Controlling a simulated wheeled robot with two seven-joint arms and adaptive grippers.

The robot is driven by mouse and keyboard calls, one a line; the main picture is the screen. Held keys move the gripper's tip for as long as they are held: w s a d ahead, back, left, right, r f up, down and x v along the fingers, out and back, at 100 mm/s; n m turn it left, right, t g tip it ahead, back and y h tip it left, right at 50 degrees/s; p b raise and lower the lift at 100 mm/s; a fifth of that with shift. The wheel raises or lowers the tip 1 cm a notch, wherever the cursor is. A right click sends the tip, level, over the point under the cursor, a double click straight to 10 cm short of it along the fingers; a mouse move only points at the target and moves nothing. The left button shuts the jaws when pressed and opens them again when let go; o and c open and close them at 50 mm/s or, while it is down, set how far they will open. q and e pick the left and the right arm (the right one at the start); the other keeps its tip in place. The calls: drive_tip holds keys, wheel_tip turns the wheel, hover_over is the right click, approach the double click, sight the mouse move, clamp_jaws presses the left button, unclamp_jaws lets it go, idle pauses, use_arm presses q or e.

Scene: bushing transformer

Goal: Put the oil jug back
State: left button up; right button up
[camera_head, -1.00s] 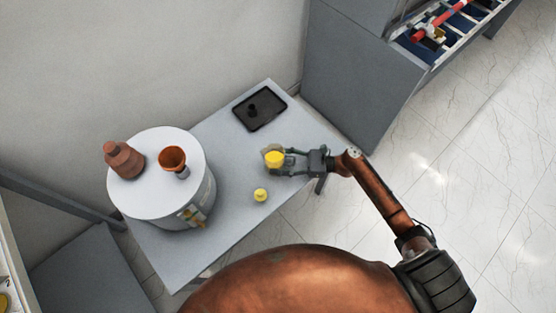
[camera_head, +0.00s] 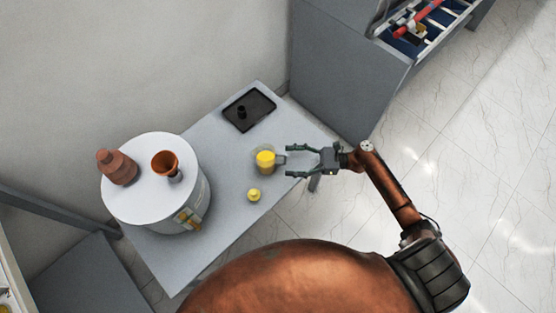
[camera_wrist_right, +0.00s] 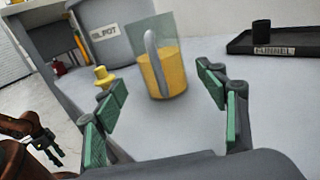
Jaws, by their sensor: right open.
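The oil jug (camera_head: 265,161) stands upright on the grey table, clear-walled with yellow oil inside. In the right wrist view the jug (camera_wrist_right: 162,75) stands ahead between the fingers, its handle turned toward me. My right gripper (camera_head: 290,161) is open, its fingertips just to the right of the jug near the handle, not closed on it. The right gripper's green-padded fingers (camera_wrist_right: 160,100) are spread wide in the wrist view. What looks like my left gripper (camera_wrist_right: 45,142) shows at the lower left of the wrist view; it is outside the head view.
A small yellow cap-like piece (camera_head: 254,195) stands near the jug. A black tray (camera_head: 248,110) labelled FUNNEL holds a small black piece. A white-topped drum (camera_head: 140,206) carries a brown bushing (camera_head: 117,167) and an orange funnel-like cup (camera_head: 166,164). A grey cabinet (camera_head: 345,80) stands behind.

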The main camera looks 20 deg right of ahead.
drive_tip(key=shift+v, duration=1.9)
